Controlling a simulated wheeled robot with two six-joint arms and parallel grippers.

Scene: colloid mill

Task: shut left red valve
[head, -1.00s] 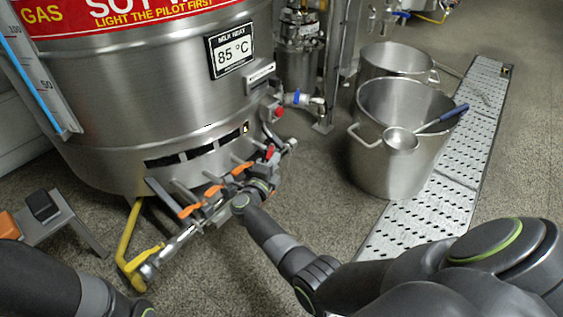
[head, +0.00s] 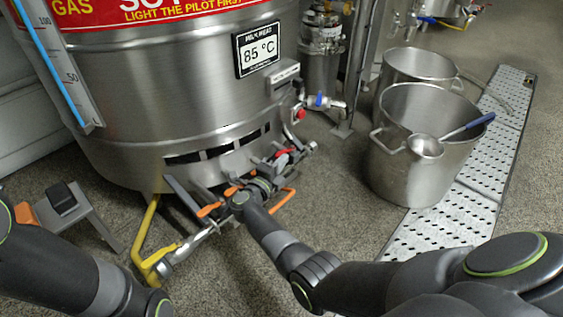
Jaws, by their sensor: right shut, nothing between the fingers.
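A small red valve handle (head: 284,151) sits near the right end of the burner pipe row, low on the front of the steel vat. A red round knob (head: 300,114) is above and to its right. My right gripper (head: 264,183) is shut and empty, in front of the valve row, just below and left of the red handle. It hides part of the row, and I cannot tell whether it touches a handle. Orange handles (head: 209,210) sit to its left, and an orange bar (head: 284,201) shows to its right. My left arm is at lower left; its gripper is out of frame.
The steel vat (head: 130,120) fills the left. Two steel pots (head: 400,170) stand at the right, one with a ladle (head: 426,147), by a perforated floor grate (head: 440,226). A yellow pipe (head: 148,232) and a small stool (head: 75,207) are at lower left. Floor between gripper and pots is clear.

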